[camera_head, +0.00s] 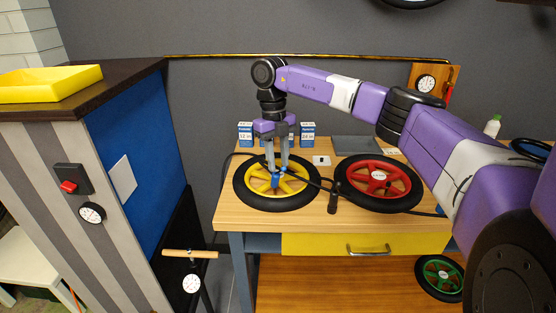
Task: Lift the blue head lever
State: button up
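A small blue piece (276,179), seemingly the head lever, shows at the yellow-rimmed wheel (298,187) lying flat on the workbench. My gripper (277,168) points straight down over this wheel. Its two grey fingers stand apart, with their tips right at the blue piece. I cannot tell whether they touch it. The lever's exact angle is too small to make out, and the fingers partly cover the area around it.
A red-rimmed wheel (378,183) lies on the wooden workbench (236,211) to the right. A black upright handle (333,197) stands between the wheels, with a dark hose nearby. Blue-and-white boxes (308,134) stand behind. A dark-topped cabinet (135,84) is at left.

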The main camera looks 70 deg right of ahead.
aim_at(276, 173)
jog(key=shift+r, duration=0.1)
notch_tip(276, 173, up, 8)
jog(key=w+b, duration=0.1)
jog(key=shift+d+f+b, duration=0.2)
jog(key=shift+d+b, duration=0.1)
jog(key=shift+d, duration=0.05)
dwell(0.4)
